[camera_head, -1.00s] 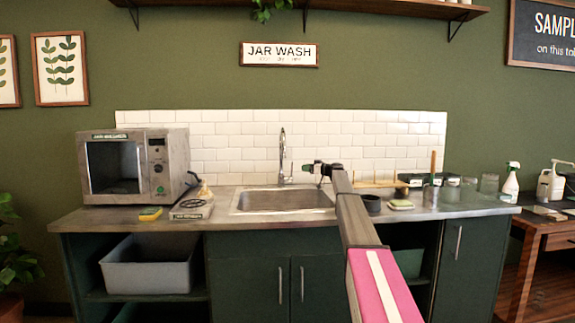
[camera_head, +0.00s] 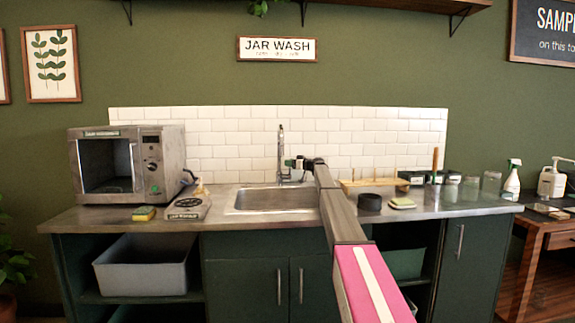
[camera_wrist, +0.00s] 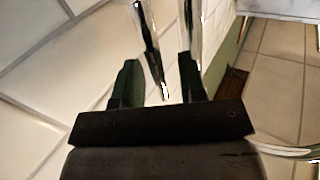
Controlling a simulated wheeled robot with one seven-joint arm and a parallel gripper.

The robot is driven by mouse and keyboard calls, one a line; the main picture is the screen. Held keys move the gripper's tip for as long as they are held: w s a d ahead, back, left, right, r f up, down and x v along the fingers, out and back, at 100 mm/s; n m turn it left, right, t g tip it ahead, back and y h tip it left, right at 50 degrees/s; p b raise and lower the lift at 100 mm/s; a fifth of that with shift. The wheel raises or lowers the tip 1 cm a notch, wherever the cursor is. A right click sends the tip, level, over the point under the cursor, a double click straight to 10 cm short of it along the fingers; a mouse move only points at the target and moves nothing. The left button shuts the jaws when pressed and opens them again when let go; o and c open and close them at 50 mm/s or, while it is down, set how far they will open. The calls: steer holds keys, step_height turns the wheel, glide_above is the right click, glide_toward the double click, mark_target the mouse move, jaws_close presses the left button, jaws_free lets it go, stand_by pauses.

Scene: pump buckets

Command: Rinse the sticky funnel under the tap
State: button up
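The chrome tap (camera_head: 281,152) stands upright behind the steel sink (camera_head: 272,209), against the white tile. My gripper (camera_head: 291,163) is at tap height, overlapping the right side of the tap in the head view. In the wrist view my gripper (camera_wrist: 158,82) has its two dark green fingers spread apart. Shiny chrome parts (camera_wrist: 148,40) run between and in front of the fingers, with a narrow tip in the gap. I cannot tell whether they touch a finger. I cannot make out the funnel for certain. A small yellowish item (camera_head: 199,188) sits by the scale.
Left of the sink are a scale (camera_head: 188,206), a sponge (camera_head: 144,213) and a microwave (camera_head: 128,165). Right of it are a dark round pot (camera_head: 370,202), a pale block (camera_head: 402,203), a wooden peg rack (camera_head: 372,183) and several jars. My arm crosses above the counter right of the sink.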

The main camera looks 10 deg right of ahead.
steer(key=shift+x, duration=0.85)
jaws_close()
steer(key=shift+s+n+y, duration=0.4)
steer(key=shift+s+n, duration=0.2)
steer(key=shift+n, duration=0.1)
jaws_free()
steer(key=v, duration=1)
steer(key=shift+s+d, duration=0.25)
steer(key=shift+s, duration=0.05)
